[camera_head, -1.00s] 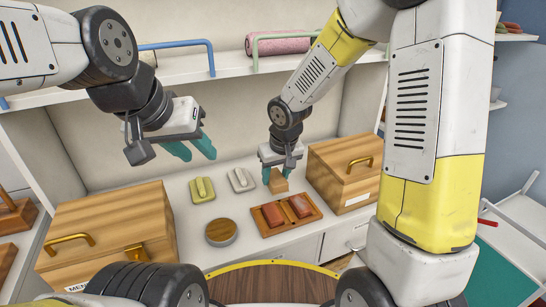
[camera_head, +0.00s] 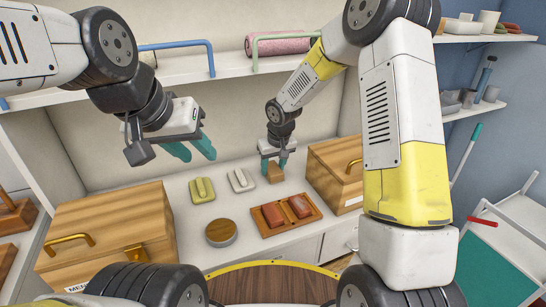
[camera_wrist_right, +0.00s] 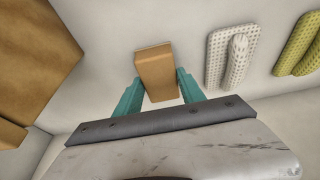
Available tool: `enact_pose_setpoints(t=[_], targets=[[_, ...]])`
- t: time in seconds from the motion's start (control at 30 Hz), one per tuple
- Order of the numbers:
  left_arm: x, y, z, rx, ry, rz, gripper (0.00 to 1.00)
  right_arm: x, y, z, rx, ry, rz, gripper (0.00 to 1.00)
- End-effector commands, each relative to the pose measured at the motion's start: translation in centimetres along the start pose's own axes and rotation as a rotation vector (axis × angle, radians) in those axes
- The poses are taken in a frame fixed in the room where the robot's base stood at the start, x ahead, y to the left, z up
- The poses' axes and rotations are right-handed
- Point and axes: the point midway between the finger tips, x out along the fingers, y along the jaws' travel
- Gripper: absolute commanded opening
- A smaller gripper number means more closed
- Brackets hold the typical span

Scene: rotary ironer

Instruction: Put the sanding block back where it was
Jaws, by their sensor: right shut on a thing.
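The sanding block is a small tan-brown block (camera_head: 275,174) in the head view, behind the wooden tray. My right gripper (camera_head: 274,168) is shut on it, with one teal finger on each side. The right wrist view shows the block (camera_wrist_right: 156,72) between the two fingers (camera_wrist_right: 158,92), over the white counter. I cannot tell whether its underside touches the counter. My left gripper (camera_head: 194,152) hangs empty above the counter at the left, its teal fingers apart.
A wooden tray (camera_head: 262,232) holds two reddish blocks. A yellow-green grater-like piece (camera_head: 202,190), a white one (camera_head: 241,180) and a round wooden disc (camera_head: 221,233) lie left of it. Wooden boxes (camera_head: 115,220) (camera_head: 331,169) stand on both sides. A shelf (camera_head: 225,66) runs above.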

Motion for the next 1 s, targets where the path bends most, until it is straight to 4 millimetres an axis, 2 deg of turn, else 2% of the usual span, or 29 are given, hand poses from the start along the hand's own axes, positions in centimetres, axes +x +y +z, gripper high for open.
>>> enact_pose_setpoints(t=[0.2, 0.23, 0.33, 0.63, 0.73, 0.87, 1.0], targets=[[0.0, 0.0, 0.0, 0.000, 0.000, 0.000, 0.36, 0.3, 0.0, 0.1, 0.000, -0.001, 0.000, 0.09], [0.0, 0.0, 0.0, 0.000, 0.000, 0.000, 0.36, 0.3, 0.0, 0.1, 0.000, -0.001, 0.000, 0.50], [0.0, 0.0, 0.0, 0.000, 0.000, 0.000, 0.36, 0.3, 0.0, 0.1, 0.000, -0.001, 0.000, 0.68], [0.0, 0.0, 0.0, 0.000, 0.000, 0.000, 0.36, 0.2, 0.0, 0.1, 0.000, 0.000, 0.000, 0.68], [0.0, 0.0, 0.0, 0.000, 0.000, 0.000, 0.36, -0.4, 0.0, -0.1, 0.000, 0.002, 0.000, 0.68], [0.0, 0.0, 0.0, 0.000, 0.000, 0.000, 0.36, -2.4, 0.1, -0.2, 0.001, 0.005, 0.001, 0.68], [0.0, 0.0, 0.0, 0.000, 0.000, 0.000, 0.36, -5.5, 0.1, -0.1, 0.002, 0.005, 0.002, 0.68]])
